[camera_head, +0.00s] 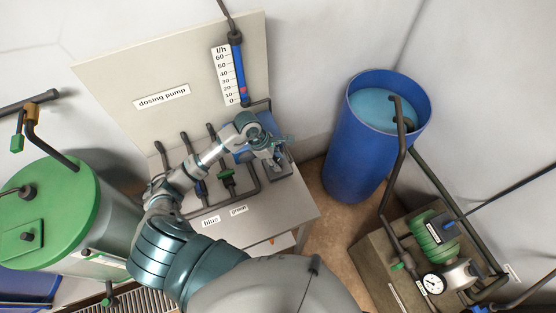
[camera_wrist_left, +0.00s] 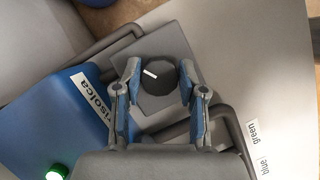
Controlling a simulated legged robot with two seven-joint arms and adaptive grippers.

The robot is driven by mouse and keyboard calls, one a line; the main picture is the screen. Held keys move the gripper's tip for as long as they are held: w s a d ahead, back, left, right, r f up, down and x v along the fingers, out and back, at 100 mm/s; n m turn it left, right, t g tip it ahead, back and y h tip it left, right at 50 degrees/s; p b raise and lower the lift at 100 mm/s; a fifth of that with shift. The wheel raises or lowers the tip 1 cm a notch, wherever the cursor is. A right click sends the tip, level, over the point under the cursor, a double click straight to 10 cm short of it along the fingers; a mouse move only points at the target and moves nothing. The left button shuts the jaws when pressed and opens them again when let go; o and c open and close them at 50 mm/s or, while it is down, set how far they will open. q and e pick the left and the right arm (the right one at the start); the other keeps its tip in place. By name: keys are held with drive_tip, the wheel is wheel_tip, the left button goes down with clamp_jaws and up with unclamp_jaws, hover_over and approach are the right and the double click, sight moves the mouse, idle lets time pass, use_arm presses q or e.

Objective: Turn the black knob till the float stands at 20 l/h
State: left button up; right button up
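The black knob (camera_wrist_left: 158,75) with a white pointer line sits on a grey plate in the left wrist view; the pointer slants to the upper left. My left gripper (camera_wrist_left: 159,88) is open, with one finger on each side of the knob and small gaps between. In the head view my left gripper (camera_head: 273,154) is over the pump and hides the knob. A pinkish float (camera_head: 243,91) stands low in the blue flow tube (camera_head: 238,65), near the 10 mark of the l/h scale (camera_head: 224,75); its exact reading is too small to tell. My right gripper is not in view.
The blue pump housing (camera_wrist_left: 62,120) with a lit green lamp (camera_wrist_left: 56,172) is beside the knob. Grey pipes (camera_wrist_left: 228,120) run close to the gripper. A blue barrel (camera_head: 350,150) stands to the right, a green-lidded tank (camera_head: 70,195) to the left.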

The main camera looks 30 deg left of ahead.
use_arm(q)
drive_tip(key=shift+s+a+f, duration=0.1)
drive_tip(key=shift+a+f, duration=0.1)
drive_tip(key=shift+a, duration=0.6)
drive_tip(key=shift+d+r, duration=0.1)
drive_tip(key=shift+d, duration=0.4)
drive_tip(key=shift+n, duration=0.4)
drive_tip(key=shift+n+t+b, duration=0.4)
drive_tip(key=shift+n+b, duration=0.05)
drive_tip(key=shift+n, duration=0.15)
drive_tip(key=shift+d+n+t+y+b, duration=0.1)
drive_tip(key=shift+n+t+y+b, duration=0.35)
drive_tip(key=shift+n, duration=1.25)
drive_tip(key=shift+d+r+n+t+y+b, duration=0.1)
drive_tip(key=shift+n+t+y+b, duration=0.3)
drive_tip(key=shift+n, duration=0.7)
drive_tip(key=shift+d+r+n+t+y+b, duration=0.15)
drive_tip(key=shift+n+y+b, duration=0.35)
drive_tip(key=shift+n, duration=0.6)
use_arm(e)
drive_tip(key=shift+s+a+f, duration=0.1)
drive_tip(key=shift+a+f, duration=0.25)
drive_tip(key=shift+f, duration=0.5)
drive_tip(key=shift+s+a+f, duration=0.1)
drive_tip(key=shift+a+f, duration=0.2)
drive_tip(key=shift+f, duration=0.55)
use_arm(q)
drive_tip(key=shift+a, duration=0.15)
